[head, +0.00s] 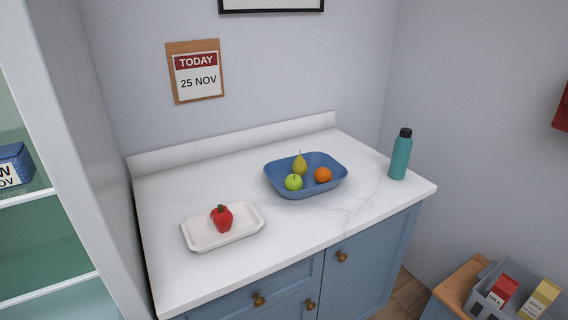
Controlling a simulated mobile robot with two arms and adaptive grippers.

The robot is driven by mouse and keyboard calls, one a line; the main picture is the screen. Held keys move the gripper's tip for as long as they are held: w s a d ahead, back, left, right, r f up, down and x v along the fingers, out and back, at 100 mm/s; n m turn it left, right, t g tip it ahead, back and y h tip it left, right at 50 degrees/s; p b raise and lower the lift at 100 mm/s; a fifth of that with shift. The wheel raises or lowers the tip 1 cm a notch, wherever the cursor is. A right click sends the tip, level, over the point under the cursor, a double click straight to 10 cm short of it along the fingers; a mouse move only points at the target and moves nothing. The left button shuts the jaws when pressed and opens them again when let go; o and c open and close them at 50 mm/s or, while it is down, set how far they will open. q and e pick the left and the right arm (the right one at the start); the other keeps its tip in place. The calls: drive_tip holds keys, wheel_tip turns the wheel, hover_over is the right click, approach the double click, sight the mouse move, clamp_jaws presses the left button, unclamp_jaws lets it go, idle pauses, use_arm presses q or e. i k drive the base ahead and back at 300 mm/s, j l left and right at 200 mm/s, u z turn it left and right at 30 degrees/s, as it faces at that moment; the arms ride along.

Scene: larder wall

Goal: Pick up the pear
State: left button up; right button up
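The yellow-green pear (300,166) stands upright in a blue bowl (280,188) on the white counter. Neither of my grippers is in view.
A white tray (246,227) with a red pepper (222,218) lies at the front left of the counter (300,235). A teal bottle (400,157) stands near the right edge. A grey crate (480,300) with cartons is at lower right. The counter front is clear.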

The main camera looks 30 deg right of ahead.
sight(299, 166)
drive_tip(key=u, duration=1.3)
drive_tip(key=k+z, duration=0.1)
drive_tip(key=z, duration=2.15)
drive_tip(key=i+l+u, duration=0.4)
drive_tip(key=l, duration=0.2)
